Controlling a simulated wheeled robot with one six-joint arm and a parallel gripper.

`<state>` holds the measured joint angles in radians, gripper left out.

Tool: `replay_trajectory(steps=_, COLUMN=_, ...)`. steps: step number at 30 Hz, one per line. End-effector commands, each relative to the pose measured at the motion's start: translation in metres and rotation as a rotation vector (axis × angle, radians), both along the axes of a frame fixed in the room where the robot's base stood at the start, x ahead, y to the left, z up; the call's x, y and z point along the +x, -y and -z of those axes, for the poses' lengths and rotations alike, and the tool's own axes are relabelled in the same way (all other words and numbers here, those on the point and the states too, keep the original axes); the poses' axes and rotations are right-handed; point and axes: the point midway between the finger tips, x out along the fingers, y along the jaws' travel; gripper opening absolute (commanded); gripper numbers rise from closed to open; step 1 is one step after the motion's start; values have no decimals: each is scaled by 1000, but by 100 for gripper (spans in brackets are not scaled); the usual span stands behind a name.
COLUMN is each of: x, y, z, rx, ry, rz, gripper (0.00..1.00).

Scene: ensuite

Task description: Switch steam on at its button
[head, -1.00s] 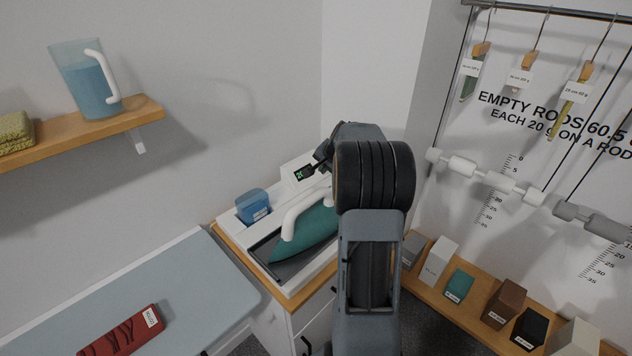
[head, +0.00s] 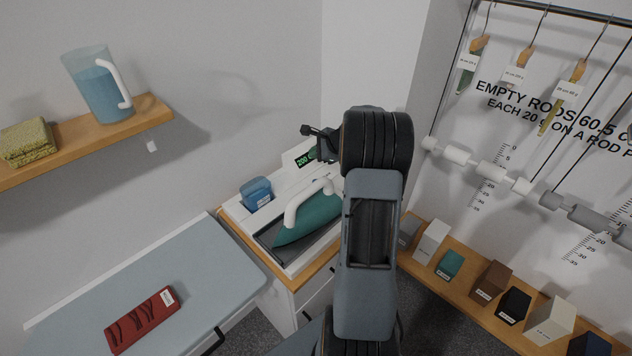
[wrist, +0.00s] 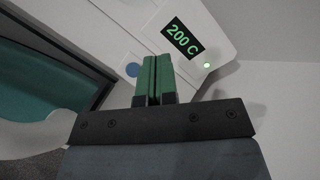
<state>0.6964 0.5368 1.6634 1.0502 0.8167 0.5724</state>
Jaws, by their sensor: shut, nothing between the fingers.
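The steam station (head: 292,258) is a white unit on a wooden-topped cabinet. A teal iron with a white handle (head: 312,222) rests on its dark plate. Its display (head: 305,158) reads 200 C, clearer in the wrist view (wrist: 184,38). There, a small green light (wrist: 207,65) glows right of the display, and a round blue button (wrist: 132,69) sits on the panel left of my fingertips. No label on the button is readable. My gripper (wrist: 154,78) is shut and empty, its green fingers in front of the panel; contact cannot be told. In the head view my wrist mostly hides it.
A blue water container (head: 256,194) stands on the station's left. An ironing board (head: 180,270) with a red folded item (head: 143,318) is at lower left. A shelf with a jug (head: 98,88) is above. Hanging rods (head: 480,168) and several blocks on a ledge are at right.

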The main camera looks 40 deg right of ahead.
Motion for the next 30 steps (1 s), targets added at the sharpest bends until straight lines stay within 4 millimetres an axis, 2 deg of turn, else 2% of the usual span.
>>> replay_trajectory(steps=11, x=0, y=0, z=15, rx=-2, ry=-1, rz=-1, gripper=0)
replay_trajectory(steps=25, x=0, y=0, z=72, rx=0, ry=-1, rz=-1, gripper=0)
replay_trajectory(steps=30, x=0, y=0, z=86, rx=-2, ry=-1, rz=-1, gripper=0)
